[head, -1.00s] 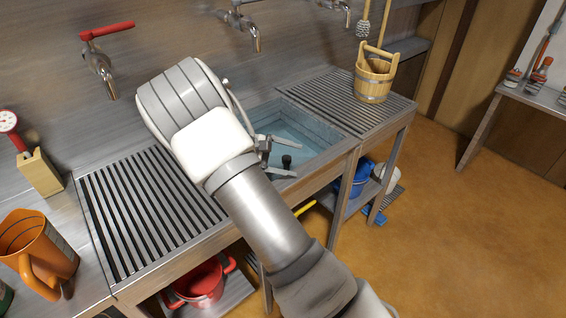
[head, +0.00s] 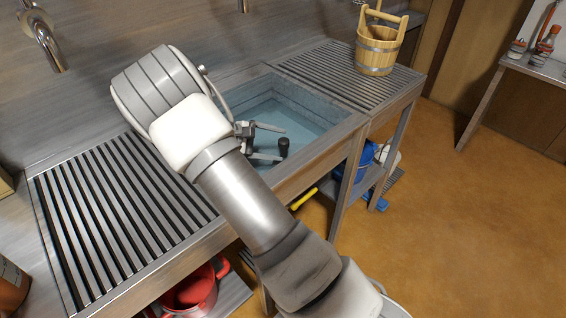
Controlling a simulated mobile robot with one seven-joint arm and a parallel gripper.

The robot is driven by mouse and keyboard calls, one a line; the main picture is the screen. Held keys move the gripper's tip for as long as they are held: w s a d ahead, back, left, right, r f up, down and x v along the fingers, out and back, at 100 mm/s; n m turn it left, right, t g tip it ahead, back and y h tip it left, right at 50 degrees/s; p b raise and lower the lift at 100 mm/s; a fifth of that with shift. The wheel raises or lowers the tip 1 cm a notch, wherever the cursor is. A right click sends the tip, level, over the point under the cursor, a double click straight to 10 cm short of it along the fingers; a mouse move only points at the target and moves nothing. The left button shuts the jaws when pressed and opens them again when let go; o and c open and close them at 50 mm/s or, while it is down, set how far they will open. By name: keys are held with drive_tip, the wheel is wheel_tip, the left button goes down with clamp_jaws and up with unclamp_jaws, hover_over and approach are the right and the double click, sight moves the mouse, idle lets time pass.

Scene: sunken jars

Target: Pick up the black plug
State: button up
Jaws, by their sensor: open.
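The black plug (head: 283,147) is a small dark upright cylinder at the sink, near its front side. My gripper (head: 283,144) is over the sink, with its two light fingers spread apart and pointing right. The jaws are open and hold nothing that I can see. The plug shows close to the fingertips, nearer the lower finger; I cannot tell whether they touch or differ in height. The sink (head: 335,126) holds bluish water. My arm hides the sink's left part.
Slatted draining boards lie left (head: 110,215) and right (head: 345,72) of the sink. A wooden bucket (head: 377,50) stands on the right board. A tap (head: 42,42) juts from the wall at upper left. A red pot (head: 195,292) and blue bucket (head: 364,160) are below.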

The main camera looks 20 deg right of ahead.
sight(284, 154)
drive_tip(key=x, duration=0.2)
drive_tip(key=shift+d+f, duration=0.2)
drive_tip(key=shift+f, duration=0.05)
drive_tip(key=d, duration=0.1)
drive_tip(key=w+d+f+b, duration=0.1)
drive_tip(key=d+f, duration=0.1)
drive_tip(key=shift+w+d+f+b, duration=0.1)
drive_tip(key=shift+w+d+b, duration=0.15)
drive_tip(key=shift+b, duration=0.15)
drive_tip(key=shift+d+f, duration=0.15)
drive_tip(key=shift+d, duration=0.2)
clamp_jaws()
